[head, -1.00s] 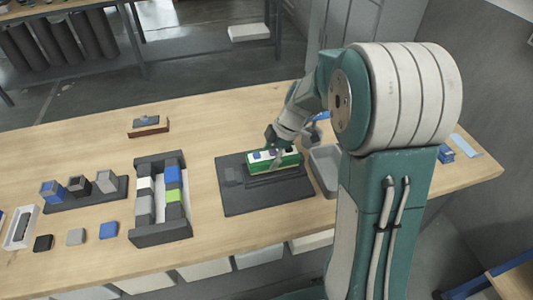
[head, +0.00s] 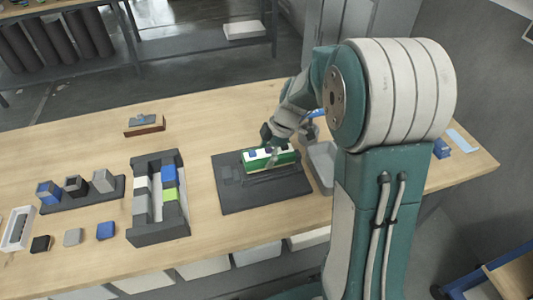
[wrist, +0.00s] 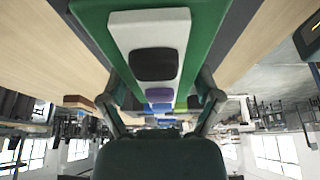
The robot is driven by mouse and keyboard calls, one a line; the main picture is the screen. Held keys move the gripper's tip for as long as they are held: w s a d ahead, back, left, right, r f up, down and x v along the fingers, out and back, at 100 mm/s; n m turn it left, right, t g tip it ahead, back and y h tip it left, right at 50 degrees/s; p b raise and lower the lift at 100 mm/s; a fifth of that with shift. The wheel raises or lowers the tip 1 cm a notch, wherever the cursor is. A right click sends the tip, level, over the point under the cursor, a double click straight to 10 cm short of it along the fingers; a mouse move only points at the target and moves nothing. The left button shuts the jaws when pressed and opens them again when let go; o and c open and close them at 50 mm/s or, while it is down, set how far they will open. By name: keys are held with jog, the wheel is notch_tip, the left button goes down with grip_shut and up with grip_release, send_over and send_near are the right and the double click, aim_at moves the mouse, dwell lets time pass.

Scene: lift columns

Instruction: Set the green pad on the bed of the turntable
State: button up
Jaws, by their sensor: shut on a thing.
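My gripper (head: 270,141) reaches down over the dark plate on the bench. It is shut on a long green block (head: 283,160) with a white top strip that carries dark, purple and blue pads. In the wrist view the green block (wrist: 220,18) runs between the two fingers, with its white strip (wrist: 150,24) towards the camera. The block is over the dark plate (head: 240,198); whether it touches it is hard to tell. I take the block for the green pad, but a lime-green block (head: 170,194) also sits in a dark rack. I cannot tell for certain which thing is the turntable.
The dark rack (head: 158,235) with grey, white and blue blocks stands left of the plate. A grey bin (head: 322,160) is close on the right, partly behind my arm. A holder with several blocks (head: 108,196) is further left. Bare bench lies behind the plate.

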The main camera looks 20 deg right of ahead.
jog(key=shift+a+f, duration=0.25)
jog(key=shift+a, duration=0.2)
jog(key=shift+f, duration=0.1)
jog(key=shift+d+f, duration=0.25)
jog(key=shift+f, duration=0.3)
dwell(1.0)
jog(key=o, duration=1.1)
jog(key=shift+r, duration=3.45)
